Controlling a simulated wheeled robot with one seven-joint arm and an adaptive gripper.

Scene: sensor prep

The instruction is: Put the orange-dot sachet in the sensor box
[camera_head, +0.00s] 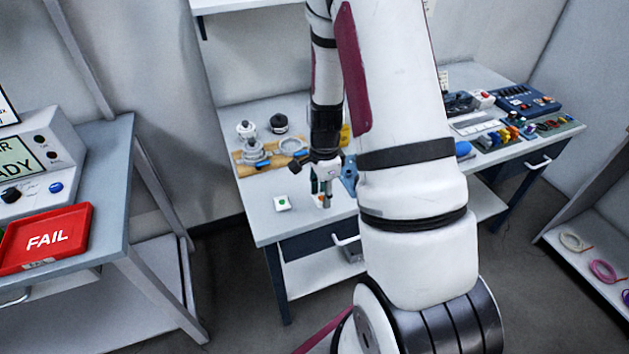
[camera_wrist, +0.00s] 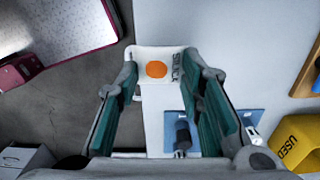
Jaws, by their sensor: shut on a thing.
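The orange-dot sachet (camera_wrist: 144,59) is a small white packet with an orange round mark and dark printing. It lies between my fingertips in the wrist view, and its small white and orange shape (camera_head: 324,202) shows below the fingers in the head view. My gripper (camera_wrist: 158,76) is shut on it, over the front part of the middle table; it also shows in the head view (camera_head: 322,188). I cannot make out the sensor box for certain in either view. A similar sachet with a green dot (camera_head: 283,203) lies on the table to the left.
A wooden board (camera_head: 243,168) with metal parts lies behind the gripper. A yellow container marked USED (camera_wrist: 298,143) and blue pieces (camera_wrist: 228,118) show in the wrist view. A red FAIL tray (camera_head: 45,240) is on the left bench. My arm hides the table's middle.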

